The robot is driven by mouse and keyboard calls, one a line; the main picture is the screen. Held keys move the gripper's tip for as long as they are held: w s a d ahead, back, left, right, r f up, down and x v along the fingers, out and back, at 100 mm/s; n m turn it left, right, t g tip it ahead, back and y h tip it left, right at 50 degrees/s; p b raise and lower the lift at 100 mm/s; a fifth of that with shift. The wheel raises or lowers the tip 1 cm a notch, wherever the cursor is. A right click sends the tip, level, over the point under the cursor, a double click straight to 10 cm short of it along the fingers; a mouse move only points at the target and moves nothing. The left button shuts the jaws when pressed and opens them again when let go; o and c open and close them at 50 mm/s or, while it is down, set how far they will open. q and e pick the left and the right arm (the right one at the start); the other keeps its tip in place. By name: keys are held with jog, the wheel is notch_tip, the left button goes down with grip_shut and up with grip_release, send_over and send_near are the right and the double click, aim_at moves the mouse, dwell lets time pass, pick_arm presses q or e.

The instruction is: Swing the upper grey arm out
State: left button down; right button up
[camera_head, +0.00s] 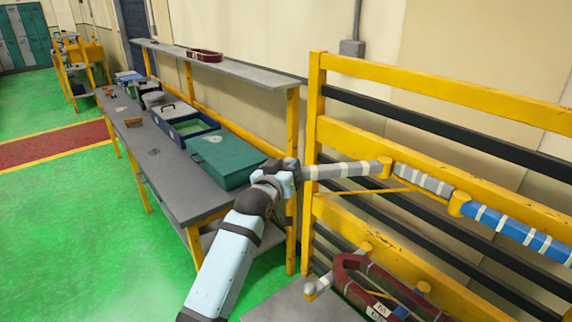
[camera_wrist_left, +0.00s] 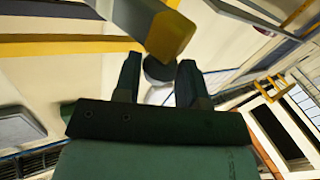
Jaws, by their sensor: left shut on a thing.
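The upper grey arm (camera_head: 343,170), a grey bar with white bands, reaches left from a yellow bracket (camera_head: 384,167) on the yellow rack, past the rack's left post. My left gripper (camera_head: 292,172) is shut on its free left end. In the left wrist view, dark fingers (camera_wrist_left: 158,82) stand on both sides of a dark round piece (camera_wrist_left: 159,70), with a pale part behind it. The fingers hide part of the bar's end. A lower grey arm (camera_head: 322,285) sticks out below, untouched. My right gripper is in neither view.
The yellow rack (camera_head: 450,92) with black rails fills the right. Another grey banded bar (camera_head: 423,180) and a blue banded bar (camera_head: 520,232) lie along it. A dark red loop (camera_head: 350,272) sits low in front. A grey workbench (camera_head: 165,165) with a green case (camera_head: 226,158) stands left.

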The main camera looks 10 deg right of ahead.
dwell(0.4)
pick_arm(q)
jog(key=c, duration=1)
grip_release()
jog(key=shift+b+v, duration=1.5)
jog(key=shift+v, duration=5.45)
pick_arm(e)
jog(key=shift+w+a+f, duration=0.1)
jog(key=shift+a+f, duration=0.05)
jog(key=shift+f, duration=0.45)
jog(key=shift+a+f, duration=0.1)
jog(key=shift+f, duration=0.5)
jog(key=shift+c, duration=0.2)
